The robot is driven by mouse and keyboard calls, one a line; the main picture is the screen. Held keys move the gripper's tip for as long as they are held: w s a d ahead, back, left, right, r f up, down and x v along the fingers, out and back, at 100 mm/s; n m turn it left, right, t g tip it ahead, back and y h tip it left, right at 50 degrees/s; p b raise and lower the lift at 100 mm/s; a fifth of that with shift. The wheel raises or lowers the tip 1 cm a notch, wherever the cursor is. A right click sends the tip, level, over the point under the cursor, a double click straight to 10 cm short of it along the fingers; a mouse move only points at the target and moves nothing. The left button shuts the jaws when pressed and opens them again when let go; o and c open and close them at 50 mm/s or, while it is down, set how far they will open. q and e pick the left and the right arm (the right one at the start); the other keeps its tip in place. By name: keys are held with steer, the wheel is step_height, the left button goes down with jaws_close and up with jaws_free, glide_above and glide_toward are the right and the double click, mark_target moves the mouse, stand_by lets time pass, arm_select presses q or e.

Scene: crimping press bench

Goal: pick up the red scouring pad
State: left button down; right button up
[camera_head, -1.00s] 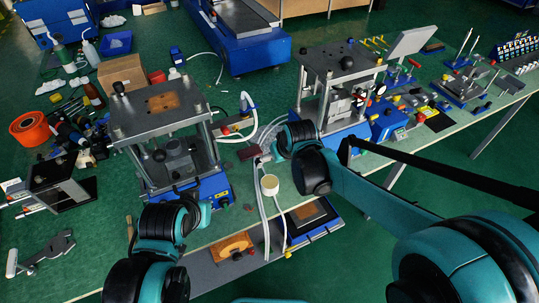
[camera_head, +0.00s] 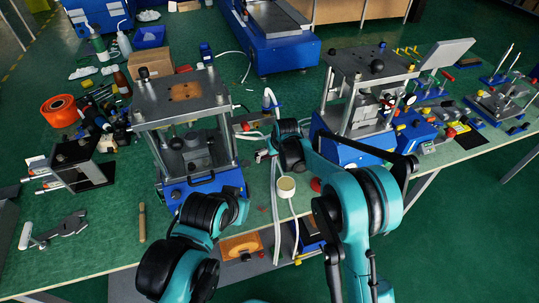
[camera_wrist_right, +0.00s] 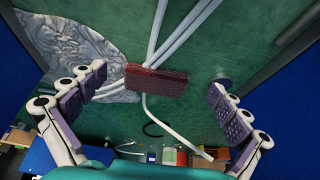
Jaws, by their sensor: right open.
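The red scouring pad (camera_wrist_right: 157,81) shows in the right wrist view as a dark red, rough block. It lies among white hoses, between the two fingers of my right gripper and apart from both. My right gripper (camera_head: 262,155) is open and empty, beside the hoses between the two presses in the head view. In that view I cannot make out the pad, which seems hidden by the gripper and wrist. My left arm comes in at the bottom, but its gripper does not show.
A press with a blue base (camera_head: 188,184) stands left of my right gripper and another press (camera_head: 353,104) stands to its right. White hoses (camera_head: 277,205) hang over the bench's front edge near a cream round cap (camera_head: 286,187). A crumpled clear bag (camera_wrist_right: 75,50) lies beside the pad.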

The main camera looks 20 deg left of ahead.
steer(key=shift+w+a, duration=0.35)
steer(key=shift+w, duration=0.15)
steer(key=shift+w+a+b, duration=0.45)
steer(key=shift+w+a, duration=0.3)
steer(key=shift+w, duration=0.3)
steer(key=shift+b+x, duration=0.45)
steer(key=shift+x, duration=1.05)
steer(key=shift+c, duration=0.3)
steer(key=c, duration=0.6)
